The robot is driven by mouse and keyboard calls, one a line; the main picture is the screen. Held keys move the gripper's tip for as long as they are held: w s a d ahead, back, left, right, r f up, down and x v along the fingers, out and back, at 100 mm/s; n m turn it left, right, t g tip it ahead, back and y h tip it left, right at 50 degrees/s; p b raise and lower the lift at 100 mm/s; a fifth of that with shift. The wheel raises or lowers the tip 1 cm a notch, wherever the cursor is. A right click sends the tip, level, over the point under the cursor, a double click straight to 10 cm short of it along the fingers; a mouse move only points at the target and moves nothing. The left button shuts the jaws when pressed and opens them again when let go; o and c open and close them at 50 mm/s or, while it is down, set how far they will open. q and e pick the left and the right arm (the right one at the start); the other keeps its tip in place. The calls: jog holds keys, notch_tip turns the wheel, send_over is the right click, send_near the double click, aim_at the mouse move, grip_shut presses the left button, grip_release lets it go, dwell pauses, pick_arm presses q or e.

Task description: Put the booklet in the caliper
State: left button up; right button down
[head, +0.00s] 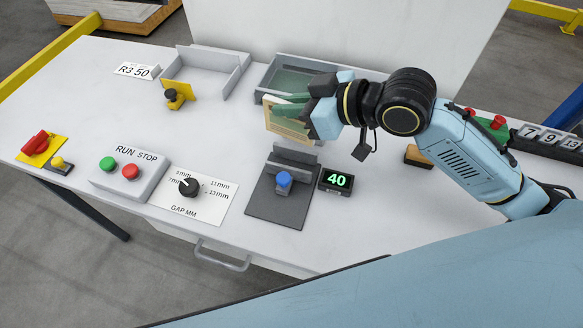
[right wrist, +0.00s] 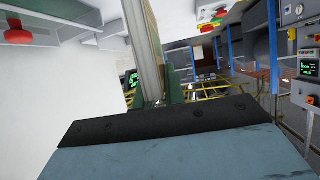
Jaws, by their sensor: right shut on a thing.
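The booklet (head: 288,130), a thin tan and cream slab, is held on edge in my right gripper (head: 284,108). The gripper's green fingers are shut on its upper part, above the table behind the caliper. In the right wrist view the booklet (right wrist: 147,45) is a pale strip rising beyond the dark gripper edge. The caliper (head: 270,208) has a dark grey base, a grey upright jaw block and a blue knob. It stands in front of the booklet, and the two look apart. Whether anything sits in its gap is unclear. My left gripper is out of view.
A display (head: 336,181) reading 40 stands right of the caliper. A gap dial (head: 189,187) and run/stop box (head: 131,172) are to its left. A grey tray (head: 262,80) lies behind the gripper, and an open tray (head: 205,73) is farther left. A wooden block (head: 418,155) is at right.

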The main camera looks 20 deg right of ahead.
aim_at(292, 129)
jog(key=shift+s+r+n+g+y, duration=0.1)
jog(key=shift+s+n+g+y, duration=0.1)
jog(key=shift+n+g+y, duration=0.5)
jog(key=shift+n+g, duration=0.1)
jog(key=shift+n, duration=0.1)
jog(key=f, duration=0.1)
jog(key=f+b, duration=0.1)
jog(key=f, duration=0.2)
jog(key=shift+s+f, duration=0.4)
jog(key=shift+f+b, duration=0.3)
jog(key=shift+f, duration=0.3)
notch_tip(292, 129, down, 4)
jog(key=shift+r+b, duration=0.25)
jog(key=shift+b, duration=0.1)
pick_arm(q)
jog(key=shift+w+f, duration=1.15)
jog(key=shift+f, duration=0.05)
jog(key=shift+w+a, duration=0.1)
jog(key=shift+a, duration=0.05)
pick_arm(e)
jog(key=c, duration=1.5)
grip_release()
